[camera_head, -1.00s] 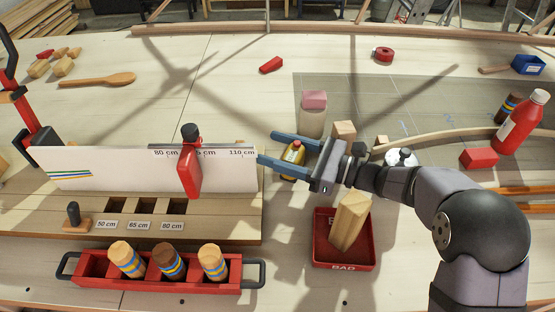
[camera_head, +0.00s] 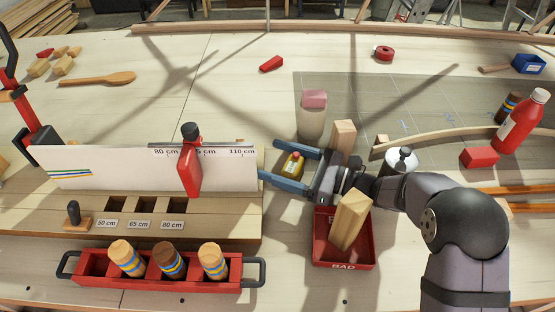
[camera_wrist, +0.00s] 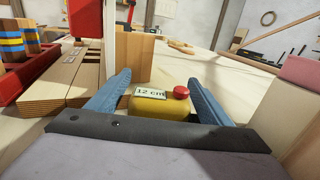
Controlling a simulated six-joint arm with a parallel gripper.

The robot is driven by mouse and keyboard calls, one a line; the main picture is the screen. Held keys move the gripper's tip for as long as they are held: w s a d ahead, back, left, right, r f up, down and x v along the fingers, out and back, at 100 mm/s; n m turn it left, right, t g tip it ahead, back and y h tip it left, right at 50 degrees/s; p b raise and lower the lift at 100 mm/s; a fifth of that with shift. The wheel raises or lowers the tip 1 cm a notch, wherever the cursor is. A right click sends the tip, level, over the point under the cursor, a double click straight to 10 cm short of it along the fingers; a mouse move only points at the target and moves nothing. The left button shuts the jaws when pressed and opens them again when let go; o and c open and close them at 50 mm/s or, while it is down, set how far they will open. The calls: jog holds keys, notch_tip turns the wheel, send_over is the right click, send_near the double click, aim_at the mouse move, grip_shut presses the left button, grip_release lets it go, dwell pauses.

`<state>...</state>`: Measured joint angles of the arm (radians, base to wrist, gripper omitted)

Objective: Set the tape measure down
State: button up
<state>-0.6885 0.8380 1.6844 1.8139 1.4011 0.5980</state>
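The tape measure (camera_head: 293,167) is a small yellow case with a red button. It appears to rest on the bench top, right of the white board's end. In the wrist view it (camera_wrist: 152,106) shows a "12 cm" label, its lower part hidden by my gripper's body. My gripper (camera_head: 269,158) reaches in low from the right with its blue fingers spread wide, one on each side of the tape measure. In the wrist view the fingers (camera_wrist: 163,82) stand apart from the case, with a gap clearest on the right.
The white board (camera_head: 120,170) with a red clamp (camera_head: 190,170) stands close left. A red BAD tray (camera_head: 330,262) lies in front, a red tote (camera_head: 190,284) at front left.

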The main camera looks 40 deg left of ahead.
aim_at(301, 167)
jog(key=shift+r, duration=0.15)
jog(key=shift+b+v, duration=0.65)
jog(key=shift+v, duration=3.15)
